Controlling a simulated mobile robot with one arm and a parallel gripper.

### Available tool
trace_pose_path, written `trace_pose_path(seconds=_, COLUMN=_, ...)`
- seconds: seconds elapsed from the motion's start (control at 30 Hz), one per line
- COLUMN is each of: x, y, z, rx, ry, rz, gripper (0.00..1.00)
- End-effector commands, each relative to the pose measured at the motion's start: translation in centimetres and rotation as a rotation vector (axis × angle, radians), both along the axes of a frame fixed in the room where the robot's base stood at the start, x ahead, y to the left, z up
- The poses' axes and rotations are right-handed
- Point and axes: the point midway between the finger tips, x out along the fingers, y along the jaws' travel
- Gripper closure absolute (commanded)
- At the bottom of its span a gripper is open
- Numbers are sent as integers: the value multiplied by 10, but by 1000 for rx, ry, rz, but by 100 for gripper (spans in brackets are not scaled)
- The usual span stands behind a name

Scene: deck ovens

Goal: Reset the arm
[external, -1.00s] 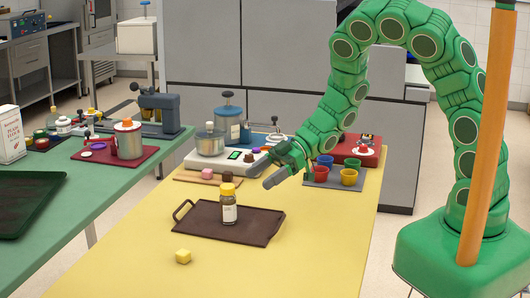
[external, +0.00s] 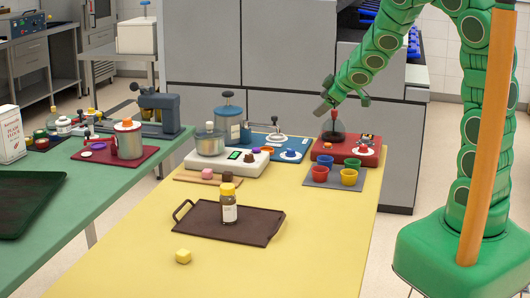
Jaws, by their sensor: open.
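My green arm rises from its base at the right and arches over to the left. My gripper (external: 341,96) hangs in the air above the back right part of the yellow table (external: 310,245). It is over the red device (external: 352,153) and behind the colored cups. Its jaws are open and I see nothing held in them. A dark funnel-like shape (external: 333,131) stands below it on the red device; I cannot tell whether the two touch.
A yellow-capped bottle (external: 229,207) stands on a brown tray (external: 262,229). Several cups, such as the yellow one (external: 349,177), stand on a grey mat (external: 318,183). A white scale (external: 225,163) is behind. The table's front right is clear.

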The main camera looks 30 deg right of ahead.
Motion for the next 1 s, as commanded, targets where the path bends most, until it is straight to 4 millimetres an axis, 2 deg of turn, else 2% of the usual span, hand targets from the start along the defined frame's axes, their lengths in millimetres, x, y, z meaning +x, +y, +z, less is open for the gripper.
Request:
trace_pose_path(seconds=0.03, x=-7, y=-19, z=8, rx=-13, ry=13, rz=-64, gripper=25)
trace_pose_path(seconds=0.1, x=-19, y=-46, z=16, rx=-29, ry=40, rz=-154, gripper=25)
trace_pose_path(seconds=0.2, x=-43, y=-78, z=23, rx=-46, ry=92, rz=-276, gripper=25)
trace_pose_path(seconds=0.3, x=-74, y=-105, z=29, rx=-52, ry=157, rz=-392, gripper=25)
trace_pose_path(seconds=0.5, x=-147, y=-139, z=34, rx=-37, ry=322, rz=-585, gripper=25)
trace_pose_path(seconds=0.6, x=-188, y=-144, z=34, rx=-17, ry=423, rz=-662, gripper=25)
trace_pose_path(seconds=0.73, x=-245, y=-142, z=37, rx=15, ry=560, rz=-739, gripper=25)
trace_pose_path(seconds=0.9, x=-315, y=-122, z=42, rx=69, ry=731, rz=-799, gripper=25)
trace_pose_path(seconds=1.0, x=-351, y=-108, z=46, rx=99, ry=815, rz=-815, gripper=25)
